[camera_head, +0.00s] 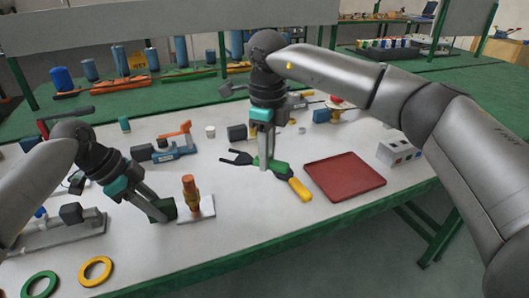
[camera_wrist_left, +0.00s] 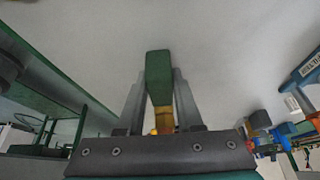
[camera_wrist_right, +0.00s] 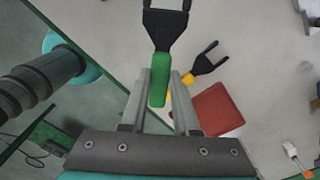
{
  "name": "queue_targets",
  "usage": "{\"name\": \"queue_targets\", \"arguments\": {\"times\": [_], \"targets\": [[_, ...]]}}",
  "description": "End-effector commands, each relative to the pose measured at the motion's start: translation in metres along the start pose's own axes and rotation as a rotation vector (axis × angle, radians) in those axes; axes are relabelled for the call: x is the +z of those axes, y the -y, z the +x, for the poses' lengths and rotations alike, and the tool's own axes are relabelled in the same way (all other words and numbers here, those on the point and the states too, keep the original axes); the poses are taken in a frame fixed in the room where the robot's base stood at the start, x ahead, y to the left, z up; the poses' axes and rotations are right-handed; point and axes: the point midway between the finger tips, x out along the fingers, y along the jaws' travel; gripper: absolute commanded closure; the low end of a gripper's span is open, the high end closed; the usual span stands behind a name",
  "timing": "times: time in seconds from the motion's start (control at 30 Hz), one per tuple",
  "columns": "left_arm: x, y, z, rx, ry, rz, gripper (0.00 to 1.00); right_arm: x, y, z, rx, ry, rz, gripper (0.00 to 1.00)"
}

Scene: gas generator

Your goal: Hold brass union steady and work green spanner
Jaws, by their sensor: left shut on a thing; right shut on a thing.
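The brass union (camera_head: 190,192) stands upright, copper-coloured, on a small pale plate (camera_head: 205,210) in the head view. My left gripper (camera_head: 158,208) is just left of it, shut on a dark green block (camera_head: 166,209). The left wrist view shows this block (camera_wrist_left: 158,72) between the fingers, with a brass-coloured part (camera_wrist_left: 164,118) below it. I cannot tell whether the block joins the union. My right gripper (camera_head: 264,164) is shut on the green spanner (camera_head: 279,168) by its handle. In the right wrist view the spanner (camera_wrist_right: 159,80) has a black forked jaw pointing away.
A yellow-handled spanner (camera_head: 300,189) with a black fork lies beside the green one. A red tray (camera_head: 344,177) is right of it. A grey box (camera_head: 400,153) stands farther right. Green (camera_head: 39,285) and yellow (camera_head: 95,271) rings lie at the front left. A blue-and-orange tool (camera_head: 175,150) lies behind the union.

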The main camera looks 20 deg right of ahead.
Motion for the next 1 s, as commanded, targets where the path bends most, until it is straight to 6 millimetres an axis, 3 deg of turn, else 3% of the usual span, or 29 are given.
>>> {"name": "queue_targets", "arguments": {"times": [0.2, 0.43, 1.0], "targets": [[-0.0003, 0.0001, -0.0002, -0.001, -0.001, 0.0, 1.0, -0.004, 0.0006, 0.004, 0.0, 0.001, -0.336, 1.0], [-0.0003, 0.0001, -0.0002, -0.001, -0.001, 0.0, 1.0, -0.0069, 0.001, 0.0065, 0.001, 0.001, -0.577, 1.0], [-0.0003, 0.0001, -0.0002, -0.001, -0.001, 0.0, 1.0, -0.0076, 0.0011, 0.0075, 0.001, 0.001, -0.654, 1.0]]}}
